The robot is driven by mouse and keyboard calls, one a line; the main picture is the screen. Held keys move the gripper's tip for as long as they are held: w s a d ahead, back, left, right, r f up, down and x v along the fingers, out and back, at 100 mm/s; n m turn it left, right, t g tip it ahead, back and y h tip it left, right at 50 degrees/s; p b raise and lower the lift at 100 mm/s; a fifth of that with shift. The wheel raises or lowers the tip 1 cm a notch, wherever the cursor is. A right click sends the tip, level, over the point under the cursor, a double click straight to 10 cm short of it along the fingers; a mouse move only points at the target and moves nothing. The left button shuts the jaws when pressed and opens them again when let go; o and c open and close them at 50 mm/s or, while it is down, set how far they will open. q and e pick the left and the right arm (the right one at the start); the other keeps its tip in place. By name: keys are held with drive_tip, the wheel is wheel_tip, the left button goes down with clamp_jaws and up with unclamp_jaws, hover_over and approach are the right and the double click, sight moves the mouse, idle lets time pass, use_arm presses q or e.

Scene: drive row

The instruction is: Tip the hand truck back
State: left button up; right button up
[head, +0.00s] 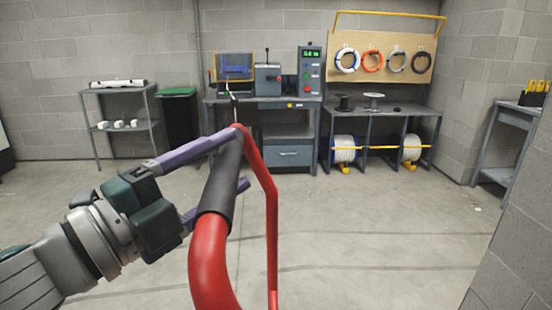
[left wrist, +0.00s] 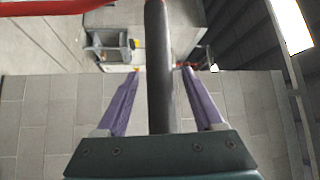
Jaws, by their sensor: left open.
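The hand truck shows as a red tubular handle (head: 208,262) with a black grip (head: 218,180), rising close in front of me in the head view. Its wheels and toe plate are out of view. My left gripper (head: 240,157) comes in from the left with its two purple fingers apart, one on each side of the black grip. In the left wrist view the black grip (left wrist: 158,75) runs between the open fingers, with a gap on both sides. My right gripper is in neither view.
A workbench (head: 262,101) with a control box stands at the back wall. A cable bench (head: 385,108) with spools is right of it. A grey shelf (head: 122,126) and a dark bin (head: 180,118) stand back left. A block wall (head: 520,240) is close at right. The floor between is clear.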

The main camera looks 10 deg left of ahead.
use_arm(q)
drive_tip(key=shift+w+d, duration=0.1)
drive_tip(key=shift+w, duration=0.1)
clamp_jaws()
idle(0.5)
idle(0.9)
